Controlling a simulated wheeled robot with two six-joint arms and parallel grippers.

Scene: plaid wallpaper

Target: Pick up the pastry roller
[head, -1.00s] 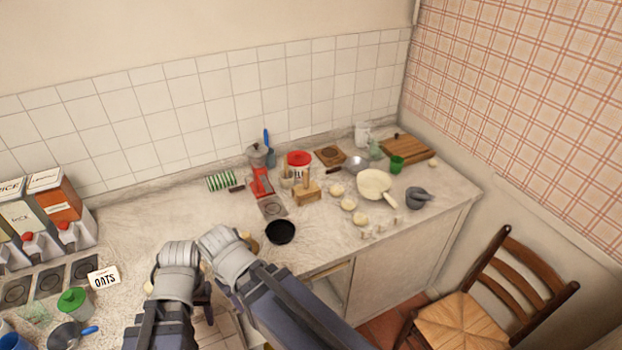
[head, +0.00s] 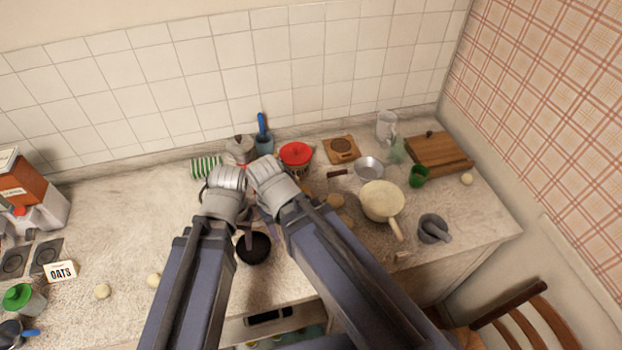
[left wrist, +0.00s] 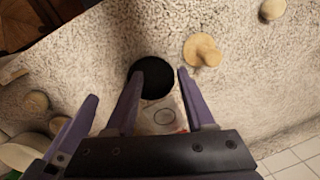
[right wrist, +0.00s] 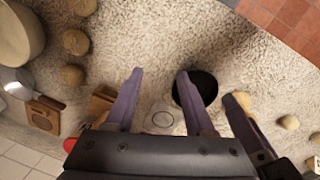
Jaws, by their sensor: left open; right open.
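A small light wooden piece, probably the pastry roller (left wrist: 203,50), lies on the counter in the left wrist view, just right of a black bowl (left wrist: 155,75). It also shows in the right wrist view (right wrist: 240,100), partly hidden by a finger. In the head view my arms hide it. My left gripper (head: 225,182) is open and empty; its fingers (left wrist: 160,73) point toward the bowl, with the wooden piece outside them to the right. My right gripper (head: 268,174) is open and empty beside the left one, above the counter.
A cream pan (head: 382,201) and mortar (head: 432,229) are to the right.

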